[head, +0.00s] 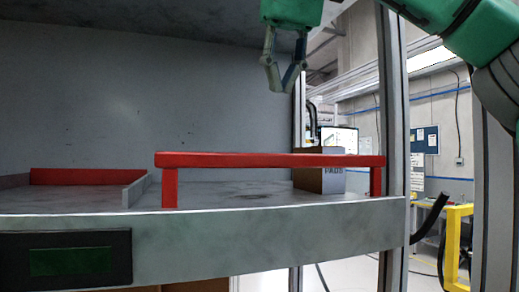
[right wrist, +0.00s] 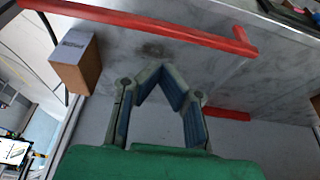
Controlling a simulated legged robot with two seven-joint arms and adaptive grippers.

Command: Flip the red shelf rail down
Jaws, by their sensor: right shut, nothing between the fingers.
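The red shelf rail (head: 270,160) stands raised along the front edge of the grey shelf (head: 275,226), carried by a red post at each end. In the right wrist view the rail (right wrist: 150,22) crosses the top of the picture. My right gripper (head: 281,88) is shut and empty, pointing down above the rail and apart from it. Its fingers also show in the right wrist view (right wrist: 162,72), with the rail beyond their tips. My left gripper is not in view.
A cardboard box (head: 320,172) stands on the shelf behind the rail's right part. A red strip (head: 88,177) and a low grey divider (head: 137,188) are at the shelf's left. A metal upright (head: 393,120) stands at the right. The shelf's middle is clear.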

